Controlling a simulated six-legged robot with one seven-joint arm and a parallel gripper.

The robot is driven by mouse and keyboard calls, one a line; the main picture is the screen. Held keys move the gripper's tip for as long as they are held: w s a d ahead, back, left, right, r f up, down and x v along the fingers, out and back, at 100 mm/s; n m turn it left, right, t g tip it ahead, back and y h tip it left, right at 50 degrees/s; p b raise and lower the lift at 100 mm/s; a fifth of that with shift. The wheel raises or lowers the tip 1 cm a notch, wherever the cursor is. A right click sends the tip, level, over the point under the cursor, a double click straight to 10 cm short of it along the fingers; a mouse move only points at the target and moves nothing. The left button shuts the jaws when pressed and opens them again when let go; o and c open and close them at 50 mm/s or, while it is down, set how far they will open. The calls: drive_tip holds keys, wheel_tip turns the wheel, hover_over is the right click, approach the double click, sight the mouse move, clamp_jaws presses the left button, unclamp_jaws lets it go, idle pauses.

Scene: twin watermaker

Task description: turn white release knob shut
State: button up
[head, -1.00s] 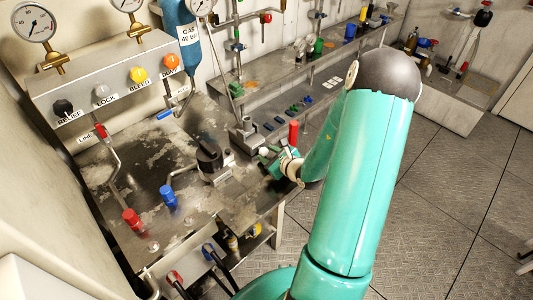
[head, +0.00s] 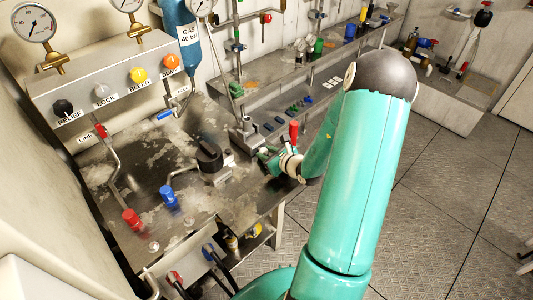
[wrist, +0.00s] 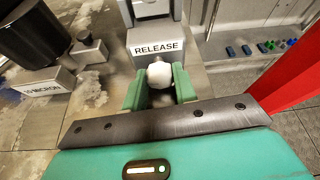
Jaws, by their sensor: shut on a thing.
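The white release knob (wrist: 159,74) is a round ball on a grey block marked RELEASE (wrist: 157,47), in the upper middle of the wrist view. My gripper (wrist: 160,84) has its green fingers on the left and right sides of the knob and is shut on it. The fingers hide parts of the knob's sides, and its stem is hardly visible. In the head view my gripper (head: 269,158) is at the right edge of the steel bench, and the knob is not clearly visible there.
A black cylinder (head: 209,156) and a block marked 10 MICRON (wrist: 45,87) are to the left. Open floor (head: 440,190) lies to the right.

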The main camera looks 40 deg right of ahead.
drive_tip(key=shift+d+m+y, duration=0.1)
drive_tip(key=shift+m+y, duration=0.6)
drive_tip(key=shift+m, duration=0.2)
drive_tip(key=o, duration=0.7)
drive_tip(key=v, duration=1.3)
drive_tip(key=shift+s+d+r, duration=0.1)
drive_tip(key=shift+s+r, duration=0.2)
